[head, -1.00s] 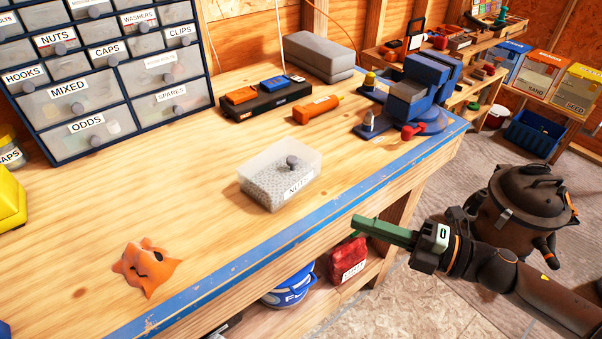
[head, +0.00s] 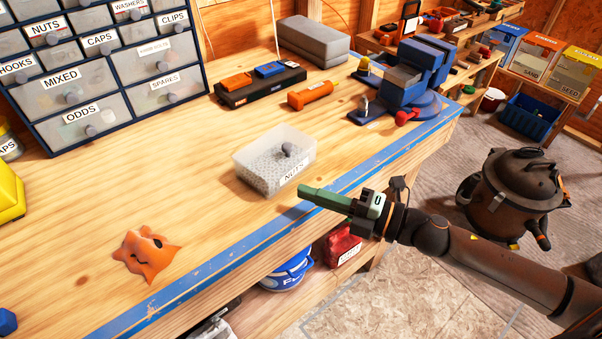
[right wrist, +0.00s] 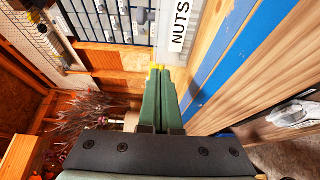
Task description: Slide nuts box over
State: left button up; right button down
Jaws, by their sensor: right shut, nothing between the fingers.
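The nuts box (head: 262,178) is a clear open bin full of small grey nuts, with a grey knob and a NUTS label on its front. It sits on the wooden workbench (head: 190,215), a little back from the blue front edge. Its label also shows at the top of the right wrist view (right wrist: 180,27). My right gripper (head: 302,191) has green fingers, shut and empty. Its tips are close to the box's front right corner; I cannot tell whether they touch. My left gripper is not in view.
An orange fox-shaped piece (head: 147,254) lies front left. A drawer cabinet (head: 100,75) stands behind left. Bench left of the box is clear.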

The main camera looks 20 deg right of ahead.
aim_at(283, 172)
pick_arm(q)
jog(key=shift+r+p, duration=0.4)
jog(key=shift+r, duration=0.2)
pick_arm(e)
jog(key=shift+w+a, duration=0.2)
jog(key=shift+w, duration=0.95)
jog(key=shift+w+a, duration=0.15)
jog(key=shift+w, duration=0.95)
